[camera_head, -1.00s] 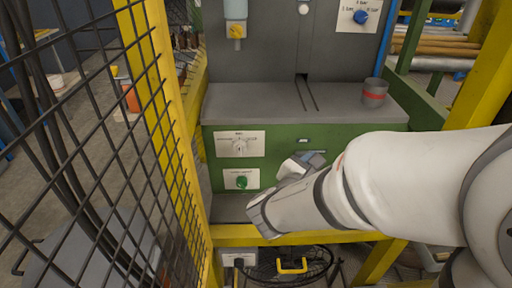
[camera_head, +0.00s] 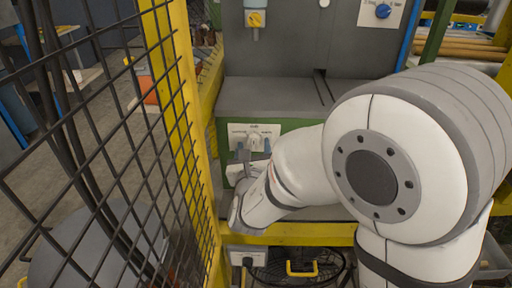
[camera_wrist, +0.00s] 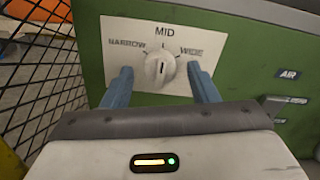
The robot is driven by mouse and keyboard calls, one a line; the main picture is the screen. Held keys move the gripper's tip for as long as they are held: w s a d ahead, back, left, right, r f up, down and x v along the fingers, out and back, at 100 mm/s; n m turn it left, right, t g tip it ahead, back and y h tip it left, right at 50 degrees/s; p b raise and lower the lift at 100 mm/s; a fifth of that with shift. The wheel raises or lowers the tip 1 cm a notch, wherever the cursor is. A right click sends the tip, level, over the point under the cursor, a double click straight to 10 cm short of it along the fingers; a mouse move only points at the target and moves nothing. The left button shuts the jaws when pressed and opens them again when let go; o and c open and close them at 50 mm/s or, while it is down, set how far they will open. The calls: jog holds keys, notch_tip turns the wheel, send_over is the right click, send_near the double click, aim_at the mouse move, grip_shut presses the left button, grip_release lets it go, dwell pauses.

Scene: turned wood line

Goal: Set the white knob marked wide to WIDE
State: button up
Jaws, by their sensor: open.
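The white knob (camera_wrist: 161,68) sits on a white plate (camera_wrist: 125,35) lettered NARROW at left, MID at top and WIDE at right. The dark mark on the knob stands about upright, towards MID. In the head view the knob (camera_head: 254,142) is small and its lettering is too small to read well. My gripper (camera_wrist: 159,70) is open, with one blue finger on each side of the knob. Gaps show between the fingers and the knob. In the head view my gripper (camera_head: 254,150) is in front of the plate.
A yellow post and black mesh fence (camera_head: 170,120) stand close on the left. A grey ledge (camera_head: 270,97) juts above the plate. A yellow rail (camera_head: 300,235) runs below.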

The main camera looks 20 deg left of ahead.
jog(key=shift+w, duration=0.3)
